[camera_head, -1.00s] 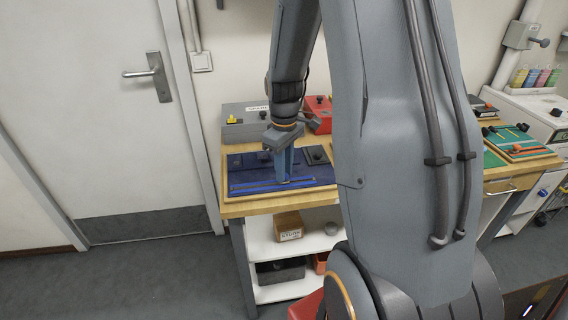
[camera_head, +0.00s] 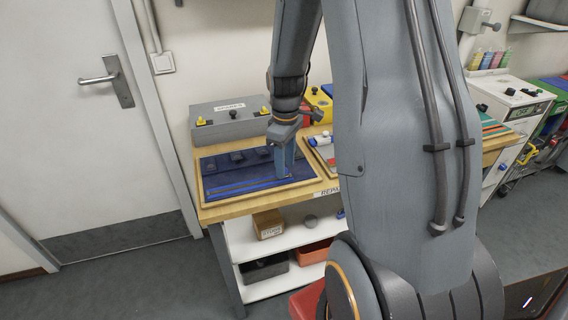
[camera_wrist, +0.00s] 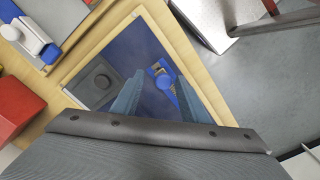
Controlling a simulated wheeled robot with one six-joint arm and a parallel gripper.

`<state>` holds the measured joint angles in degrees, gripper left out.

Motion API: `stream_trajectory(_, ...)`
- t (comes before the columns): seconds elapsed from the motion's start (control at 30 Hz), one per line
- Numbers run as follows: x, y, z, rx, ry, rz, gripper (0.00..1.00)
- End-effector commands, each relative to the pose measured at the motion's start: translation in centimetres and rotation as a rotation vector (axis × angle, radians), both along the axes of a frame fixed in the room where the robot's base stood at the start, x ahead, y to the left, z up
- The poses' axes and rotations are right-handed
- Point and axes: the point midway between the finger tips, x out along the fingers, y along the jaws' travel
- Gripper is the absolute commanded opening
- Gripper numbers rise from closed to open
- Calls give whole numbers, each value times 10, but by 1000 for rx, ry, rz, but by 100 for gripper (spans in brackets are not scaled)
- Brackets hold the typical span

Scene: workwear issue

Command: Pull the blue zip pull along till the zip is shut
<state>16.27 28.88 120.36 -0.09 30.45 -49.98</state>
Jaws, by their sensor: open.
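The blue zip pull (camera_wrist: 165,83) shows in the wrist view on a dark blue cloth panel (camera_wrist: 138,50), with a small yellowish and pale patch beside it. My gripper (camera_wrist: 160,86) is open, and the pull appears between its two blue-grey fingers. I cannot tell whether either finger touches it. In the head view my gripper (camera_head: 286,175) points down at the right part of the same blue panel (camera_head: 225,170). A thin zip line (camera_head: 238,187) runs along the panel's front edge. The pull is too small or hidden to make out there.
The panel lies on a wooden bench (camera_head: 225,212). A grey box (camera_head: 228,124) with yellow knobs stands behind it.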

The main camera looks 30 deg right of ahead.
Motion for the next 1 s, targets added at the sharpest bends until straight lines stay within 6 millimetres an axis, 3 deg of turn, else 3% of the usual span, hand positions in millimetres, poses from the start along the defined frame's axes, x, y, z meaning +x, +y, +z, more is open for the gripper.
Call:
stream_trajectory(0.37, 0, 2, 6, 1, 2, 3, 40)
stream_trajectory(0.8, 0, 1, 65, 0, 0, 1, 40)
stream_trajectory(1.0, 0, 1, 77, 1, 2, 1, 40)
